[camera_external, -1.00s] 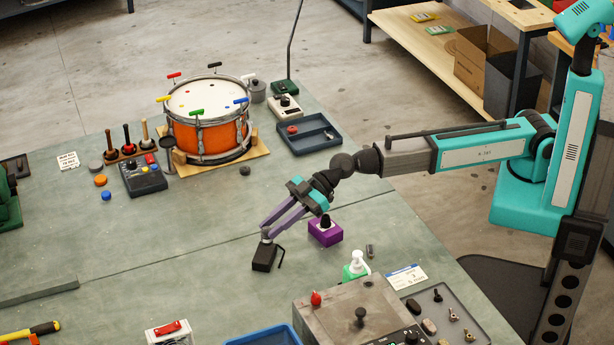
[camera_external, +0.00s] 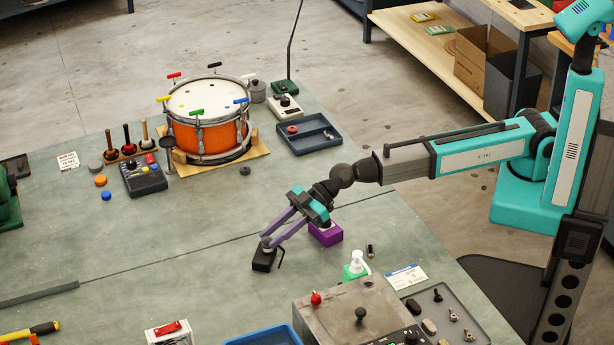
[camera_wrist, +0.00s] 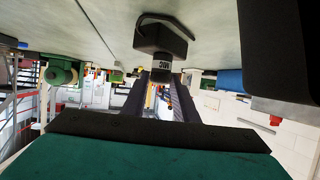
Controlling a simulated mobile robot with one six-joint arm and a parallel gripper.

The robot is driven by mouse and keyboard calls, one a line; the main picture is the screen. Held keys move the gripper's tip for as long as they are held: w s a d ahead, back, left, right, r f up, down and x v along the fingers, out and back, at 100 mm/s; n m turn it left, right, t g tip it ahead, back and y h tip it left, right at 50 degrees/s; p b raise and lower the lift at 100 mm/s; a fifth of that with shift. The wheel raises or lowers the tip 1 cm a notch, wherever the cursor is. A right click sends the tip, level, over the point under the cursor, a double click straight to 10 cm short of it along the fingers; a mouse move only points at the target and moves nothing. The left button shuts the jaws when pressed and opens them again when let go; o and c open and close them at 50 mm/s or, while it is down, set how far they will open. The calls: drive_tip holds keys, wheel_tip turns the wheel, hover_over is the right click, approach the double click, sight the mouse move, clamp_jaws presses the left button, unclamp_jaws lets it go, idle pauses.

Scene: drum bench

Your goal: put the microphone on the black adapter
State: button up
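A black block (camera_external: 264,259) with a bent black rod on its side sits on the bench. In the wrist view the fingers run up to the label side; the contact and the gap at the tips are unclear. No thing is clearly readable as the black adapter; a small dark puck (camera_external: 245,171) lies farther back.
A purple box (camera_external: 326,236) stands just behind the gripper, partly covered by it. A green-and-white bottle (camera_external: 356,267) and a small dark cylinder (camera_external: 370,251) stand to the right. An orange drum (camera_external: 208,138) is at the back. The bench left of the block is clear.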

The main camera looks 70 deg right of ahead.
drive_tip(key=o, duration=0.3)
drive_tip(key=shift+r, duration=0.2)
drive_tip(key=shift+v, duration=1.3)
drive_tip(key=b+v, duration=0.2)
drive_tip(key=v, duration=0.7)
drive_tip(key=shift+d, duration=0.2)
drive_tip(key=shift+s, duration=0.1)
